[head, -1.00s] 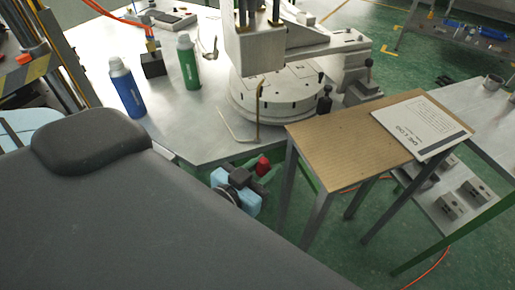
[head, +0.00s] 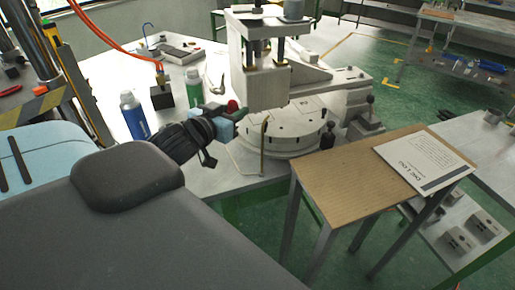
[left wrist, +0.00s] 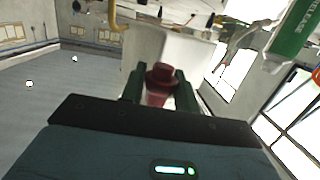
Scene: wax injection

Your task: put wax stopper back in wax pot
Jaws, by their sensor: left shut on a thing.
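The dark red wax stopper (left wrist: 160,80) sits between the two green fingers of my left gripper (left wrist: 160,92) in the left wrist view. In the head view the red stopper (head: 232,105) shows at the tip of my left gripper (head: 238,111), which is shut on it. The gripper is in front of and left of the press's pale block (head: 262,86). A grey cylindrical pot (head: 293,9) stands on top of the press, and may be the wax pot; its opening cannot be seen clearly. My right gripper is not in view.
A round slotted table (head: 286,135) lies under the press block, with a bent rod beside it. Blue (head: 134,117) and green (head: 194,88) bottles stand left of the gripper. A brown side table (head: 350,180) with a printed sheet (head: 424,160) is at right.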

